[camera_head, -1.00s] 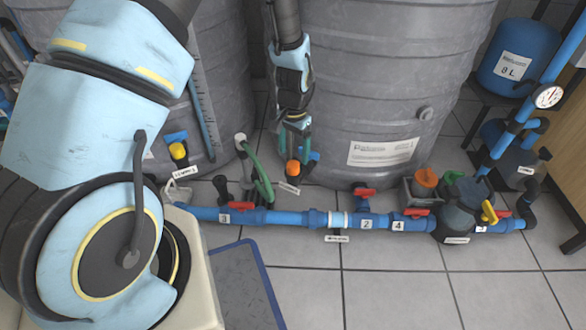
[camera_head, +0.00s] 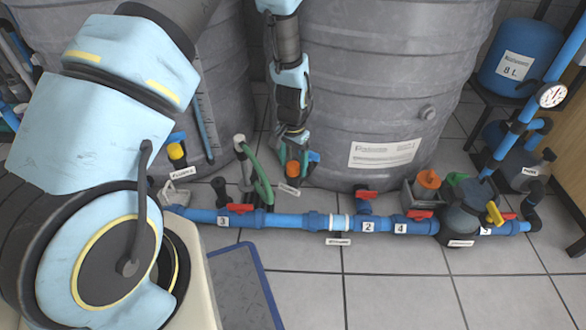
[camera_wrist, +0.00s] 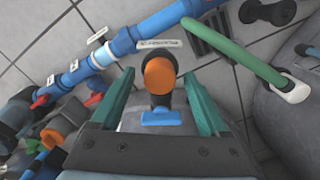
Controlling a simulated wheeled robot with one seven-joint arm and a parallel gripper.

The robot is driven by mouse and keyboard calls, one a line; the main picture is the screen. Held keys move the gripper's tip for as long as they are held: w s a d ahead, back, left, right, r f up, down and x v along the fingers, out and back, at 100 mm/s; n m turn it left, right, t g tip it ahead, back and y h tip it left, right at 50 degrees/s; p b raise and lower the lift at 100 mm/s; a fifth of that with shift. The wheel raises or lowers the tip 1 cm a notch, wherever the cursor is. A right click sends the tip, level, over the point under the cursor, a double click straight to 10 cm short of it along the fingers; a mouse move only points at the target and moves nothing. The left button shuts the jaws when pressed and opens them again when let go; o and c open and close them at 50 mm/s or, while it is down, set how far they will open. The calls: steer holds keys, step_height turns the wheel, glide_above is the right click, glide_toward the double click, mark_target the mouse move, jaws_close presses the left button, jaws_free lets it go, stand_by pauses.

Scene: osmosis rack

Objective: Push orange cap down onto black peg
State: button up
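The orange cap (camera_head: 293,169) stands near the floor between the two big grey tanks. It also shows in the wrist view (camera_wrist: 160,74), with a dark part that may be the black peg (camera_wrist: 160,100) just below it and a blue handle (camera_wrist: 161,118) beside that. How far the cap sits on the peg is hidden. My gripper (camera_head: 293,156) points down over the cap. In the wrist view my gripper (camera_wrist: 160,98) is open, with one green finger on each side of the cap and visible gaps to both.
A blue pipe (camera_head: 285,220) with red-handled valves runs along the floor in front. A green hose (camera_head: 262,180) stands close left of the cap. The right grey tank (camera_head: 390,90) is close beside my arm. Another orange-topped part (camera_head: 429,179) sits at the right.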

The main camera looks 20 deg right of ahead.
mark_target(293, 165)
jaws_close()
stand_by(0.4)
steer(key=shift+r, duration=0.1)
step_height(293, 165, up, 10)
steer(key=p, duration=0.3)
steer(key=shift+p, duration=0.3)
steer(key=w+a+r+n, duration=0.2)
steer(key=w+a+n, duration=0.1)
steer(key=a, duration=0.8)
steer(key=w+a+r+n, duration=0.2)
steer(key=a+n, duration=0.3)
steer(key=a, duration=0.6)
steer(key=w+a+r+n, duration=0.3)
steer(key=a, duration=0.8)
steer(key=shift+w+a+r+n, duration=0.25)
steer(key=shift+w+r+n, duration=0.1)
steer(key=shift+n, duration=0.05)
